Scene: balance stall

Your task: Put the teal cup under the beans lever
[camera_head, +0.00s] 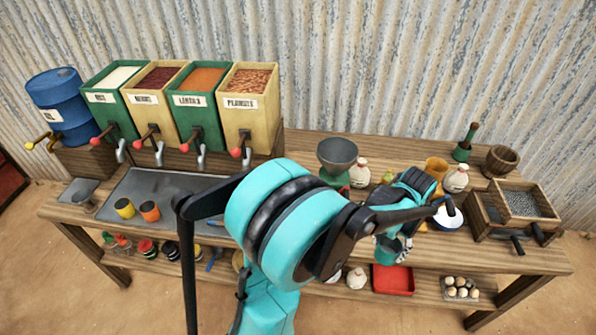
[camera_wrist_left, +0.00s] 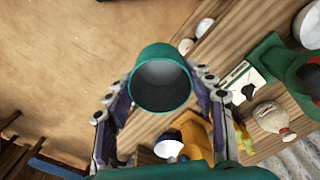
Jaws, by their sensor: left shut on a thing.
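My left gripper (camera_head: 395,232) is above the right half of the bench, partly hidden by its own arm. It is shut on the teal cup (camera_head: 385,253), which hangs near the bench's front edge. In the left wrist view the teal cup (camera_wrist_left: 162,80) sits between the two fingers (camera_wrist_left: 165,108), its mouth toward the camera and looking empty. The beans dispenser (camera_head: 148,109) is the second hopper from the left, cream with dark red beans. Its red-knobbed lever (camera_head: 139,145) and metal spout (camera_head: 159,155) stand well left of the cup. My right gripper is not in view.
A metal tray (camera_head: 130,187) lies under the dispensers, with a yellow cup (camera_head: 124,208) and an orange cup (camera_head: 149,211) at its front.

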